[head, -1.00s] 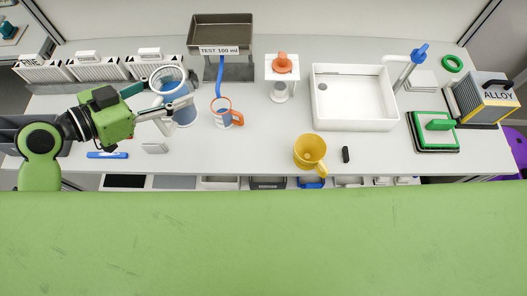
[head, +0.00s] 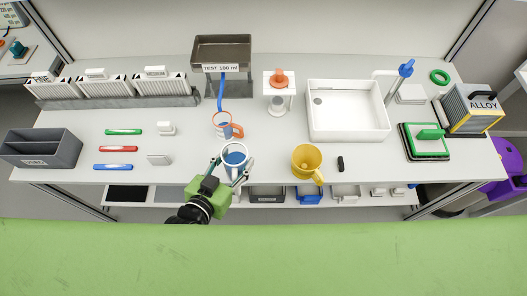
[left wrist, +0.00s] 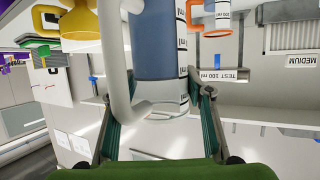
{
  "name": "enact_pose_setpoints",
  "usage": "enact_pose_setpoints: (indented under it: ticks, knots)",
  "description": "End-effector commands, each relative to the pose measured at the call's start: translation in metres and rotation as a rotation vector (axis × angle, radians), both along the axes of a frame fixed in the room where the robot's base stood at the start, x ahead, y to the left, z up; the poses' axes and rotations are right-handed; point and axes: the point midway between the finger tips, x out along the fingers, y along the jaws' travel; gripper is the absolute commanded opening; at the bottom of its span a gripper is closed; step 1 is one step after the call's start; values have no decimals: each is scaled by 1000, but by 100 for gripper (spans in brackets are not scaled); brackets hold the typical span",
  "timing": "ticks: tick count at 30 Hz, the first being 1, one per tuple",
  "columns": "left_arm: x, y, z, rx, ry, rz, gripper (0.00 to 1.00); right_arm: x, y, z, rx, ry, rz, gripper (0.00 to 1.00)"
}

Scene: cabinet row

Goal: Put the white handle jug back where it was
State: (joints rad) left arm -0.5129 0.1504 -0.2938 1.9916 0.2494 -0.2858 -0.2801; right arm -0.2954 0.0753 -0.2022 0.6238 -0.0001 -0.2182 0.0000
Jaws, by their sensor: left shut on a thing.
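The white handle jug (head: 236,153) holds blue liquid and is at the table's front edge in the head view. My left gripper (head: 229,173) is shut on it from the front. In the left wrist view the jug (left wrist: 158,60) stands between the two fingers of my gripper (left wrist: 158,100), with its white handle (left wrist: 115,60) on the left. I cannot tell whether its base touches the table. The orange handle jug (head: 222,118) stands just behind it, under the blue hose of the TEST 100 ml stand (head: 222,88). My right gripper is not in view.
A yellow jug (head: 307,158) and a black piece (head: 340,163) are to the right. A white sink (head: 348,135) is behind them. Coloured pens, including a red one (head: 117,149), and small white blocks lie left. A grey bin (head: 40,150) stands far left.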

Motion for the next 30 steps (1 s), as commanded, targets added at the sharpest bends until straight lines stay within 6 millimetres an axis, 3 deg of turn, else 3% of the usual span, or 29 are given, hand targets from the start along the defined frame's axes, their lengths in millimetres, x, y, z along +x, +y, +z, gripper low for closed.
enact_pose_setpoints:
  ticks: [3,9,16,23,30]
  knots:
    - [-9,-35,20,-7,-3,-2,9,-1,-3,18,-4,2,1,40]
    - [-22,-79,42,-5,-4,-17,9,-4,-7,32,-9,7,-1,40]
    - [-23,-98,51,1,-6,-27,9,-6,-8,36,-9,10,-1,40]
    - [19,-92,33,6,-9,-30,9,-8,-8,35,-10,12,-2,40]
    - [68,-83,3,3,-11,-29,9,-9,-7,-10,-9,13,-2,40]
